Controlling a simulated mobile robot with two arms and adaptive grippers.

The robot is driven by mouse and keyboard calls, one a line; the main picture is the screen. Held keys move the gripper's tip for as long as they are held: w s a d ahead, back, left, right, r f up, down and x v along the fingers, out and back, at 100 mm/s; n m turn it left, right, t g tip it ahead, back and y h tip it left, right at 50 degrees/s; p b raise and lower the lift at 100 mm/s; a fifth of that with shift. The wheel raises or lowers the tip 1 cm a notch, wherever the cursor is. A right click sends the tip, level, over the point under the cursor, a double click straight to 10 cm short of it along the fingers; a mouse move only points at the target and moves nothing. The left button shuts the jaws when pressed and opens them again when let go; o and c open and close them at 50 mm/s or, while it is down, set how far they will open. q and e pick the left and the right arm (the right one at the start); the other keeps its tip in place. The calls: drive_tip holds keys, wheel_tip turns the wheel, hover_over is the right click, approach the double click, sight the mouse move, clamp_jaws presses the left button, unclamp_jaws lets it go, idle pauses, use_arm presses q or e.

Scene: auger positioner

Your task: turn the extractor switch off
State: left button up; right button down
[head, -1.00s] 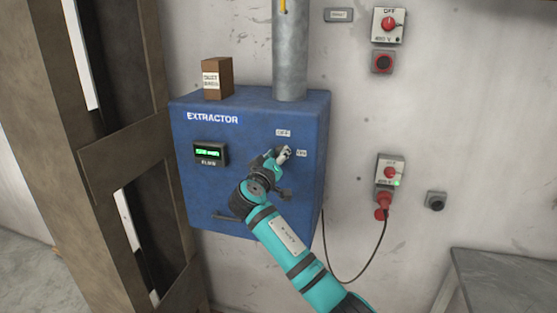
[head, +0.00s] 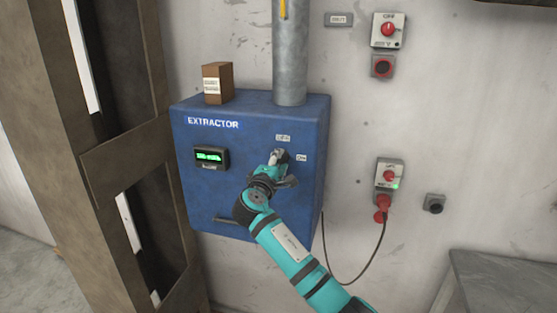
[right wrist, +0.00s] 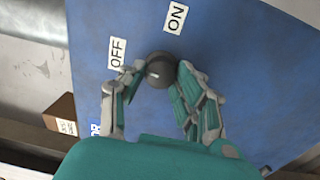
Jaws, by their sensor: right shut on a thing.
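The blue extractor box (head: 212,160) is fixed to the wall, with a lit green display (head: 210,156) on its front. Its switch is a dark round knob (right wrist: 160,70) with a small pale mark, seen in the right wrist view. The OFF label (right wrist: 118,53) and the ON label (right wrist: 175,17) are beside it. My right gripper (head: 277,158) is at the switch and hides most of it in the head view. In the right wrist view its fingers (right wrist: 158,78) are shut on the knob from both sides. My left gripper is not in view.
A grey pipe (head: 289,55) rises from the box top, with a small brown box (head: 217,84) beside it. Red-knobbed wall switches (head: 389,30) are to the right, the lower one (head: 390,175) with a hanging cable. A brown metal column (head: 120,155) stands at left.

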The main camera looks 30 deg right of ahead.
drive_tip(key=shift+n, duration=1.1)
drive_tip(key=shift+f, duration=0.1)
drive_tip(key=c, duration=0.9)
unclamp_jaws()
drive_tip(key=shift+a, duration=0.1)
drive_tip(key=shift+c, duration=0.2)
drive_tip(key=v, duration=1.2)
drive_tip(key=shift+f, duration=0.15)
